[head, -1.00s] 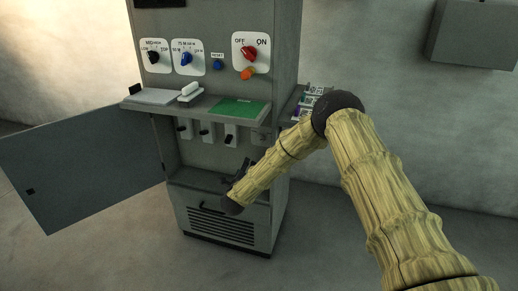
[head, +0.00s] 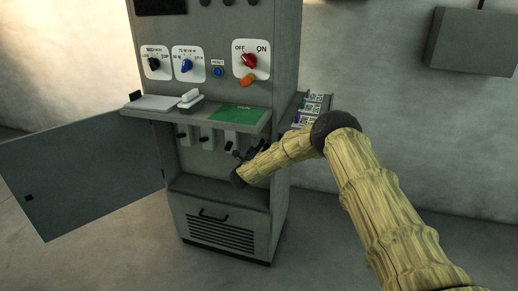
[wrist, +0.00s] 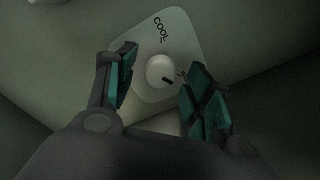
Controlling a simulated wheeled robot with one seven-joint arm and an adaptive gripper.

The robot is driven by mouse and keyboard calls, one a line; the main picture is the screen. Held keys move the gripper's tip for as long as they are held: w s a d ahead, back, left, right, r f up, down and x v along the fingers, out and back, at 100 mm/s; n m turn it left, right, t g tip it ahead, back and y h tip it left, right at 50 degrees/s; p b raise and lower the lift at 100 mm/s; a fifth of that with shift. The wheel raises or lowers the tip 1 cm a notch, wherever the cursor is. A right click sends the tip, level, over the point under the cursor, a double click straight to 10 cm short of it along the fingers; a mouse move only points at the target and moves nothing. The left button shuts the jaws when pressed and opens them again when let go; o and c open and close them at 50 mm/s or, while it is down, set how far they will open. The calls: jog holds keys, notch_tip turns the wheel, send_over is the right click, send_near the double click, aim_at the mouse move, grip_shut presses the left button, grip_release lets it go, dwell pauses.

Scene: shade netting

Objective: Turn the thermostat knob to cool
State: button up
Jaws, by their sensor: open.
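In the wrist view a pale round knob (wrist: 160,70) sits on a white rounded plate (wrist: 178,24) with the word COOL printed near its upper end. A short dark mark on the knob points toward the lower right, away from COOL. More print beside the right finger is mostly covered. My gripper (wrist: 162,64) is open, its two teal-padded fingers either side of the knob with gaps showing. In the head view my gripper (head: 246,152) is under the cabinet's shelf, at the right end of a row of white switches; the knob cannot be made out there.
The grey cabinet's shelf (head: 170,113) juts out above my gripper, holding a green board (head: 236,114). White switches (head: 207,136) are left of it. A lower ledge (head: 215,190) lies beneath. An open door (head: 80,165) hangs at left; labelled cards (head: 312,108) stick out at right.

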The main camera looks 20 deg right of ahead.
jog(key=shift+w+d, duration=0.4)
jog(key=shift+w, duration=0.2)
jog(key=c, duration=1)
